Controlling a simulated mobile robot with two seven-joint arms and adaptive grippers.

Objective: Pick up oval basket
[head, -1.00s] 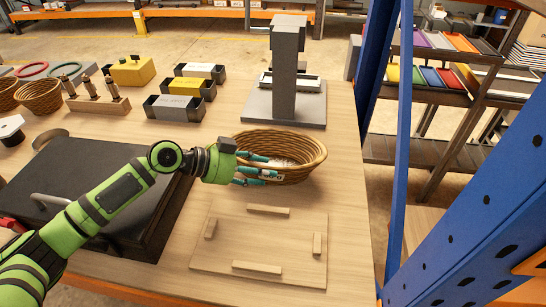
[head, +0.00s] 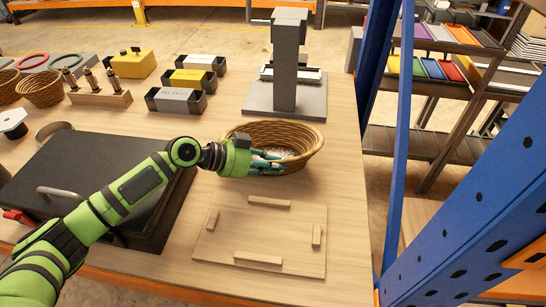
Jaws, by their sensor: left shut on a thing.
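The oval wicker basket (head: 303,150) sits on the wooden table, right of centre in the head view, in front of the grey stand. Its inside looks pale, and part of its near left wall is hidden by my gripper. My left gripper (head: 268,162) comes in from the left and is shut on the basket's near left side. Its teal fingers lie at the rim. I cannot tell whether the basket is clear of the table. My right gripper is not in view.
A wooden board with raised strips (head: 215,249) lies in front of the basket. A grey stand (head: 290,62) is behind it. A black case (head: 85,165) lies under my left arm. Small labelled bins (head: 175,103) stand behind left. A blue rack post (head: 393,140) rises at the right.

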